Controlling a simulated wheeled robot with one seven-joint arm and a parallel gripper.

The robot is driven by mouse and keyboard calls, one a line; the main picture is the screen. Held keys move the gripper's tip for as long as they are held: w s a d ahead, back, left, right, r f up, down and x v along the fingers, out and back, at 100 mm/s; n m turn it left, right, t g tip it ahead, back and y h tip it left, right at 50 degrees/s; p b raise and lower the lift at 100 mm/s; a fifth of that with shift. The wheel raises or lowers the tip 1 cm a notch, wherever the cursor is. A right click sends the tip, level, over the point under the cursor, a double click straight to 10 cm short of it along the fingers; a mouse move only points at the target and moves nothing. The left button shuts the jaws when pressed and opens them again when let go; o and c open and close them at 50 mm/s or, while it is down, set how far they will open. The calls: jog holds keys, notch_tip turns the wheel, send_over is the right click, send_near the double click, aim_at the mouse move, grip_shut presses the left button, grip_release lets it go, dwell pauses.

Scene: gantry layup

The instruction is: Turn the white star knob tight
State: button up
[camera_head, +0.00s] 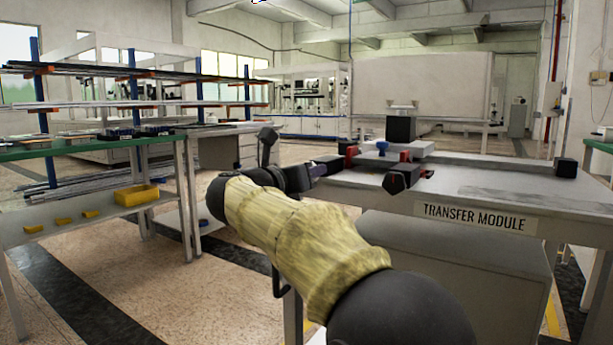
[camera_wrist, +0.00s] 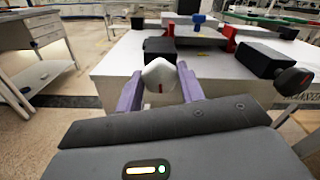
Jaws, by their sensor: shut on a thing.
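The white star knob (camera_wrist: 159,74) sits between the two purple fingers of my gripper (camera_wrist: 161,86) in the wrist view, with a small red mark on its near face. The fingers are closed on its two sides. A black block (camera_wrist: 160,47) stands just behind it at the table's edge. In the head view my gripper (camera_head: 318,169) reaches the left end of the transfer module table (camera_head: 470,186); the white knob cannot be made out there.
A blue knob (camera_head: 382,147), red blocks (camera_head: 405,156) and a black block (camera_head: 395,182) stand near my gripper on the table. A black knob (camera_wrist: 293,79) juts out at right in the wrist view. A green-topped bench with a yellow bin (camera_head: 137,195) stands left; floor lies between.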

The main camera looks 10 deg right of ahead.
jog(key=shift+f, duration=0.2)
jog(key=o, duration=1)
jog(key=shift+r, duration=0.1)
jog(key=shift+c, duration=0.2)
jog(key=shift+s+a, duration=0.1)
jog(key=p+v, duration=0.6)
jog(key=v, duration=1.1)
jog(key=shift+r+p, duration=0.15)
jog(key=shift+p, duration=0.15)
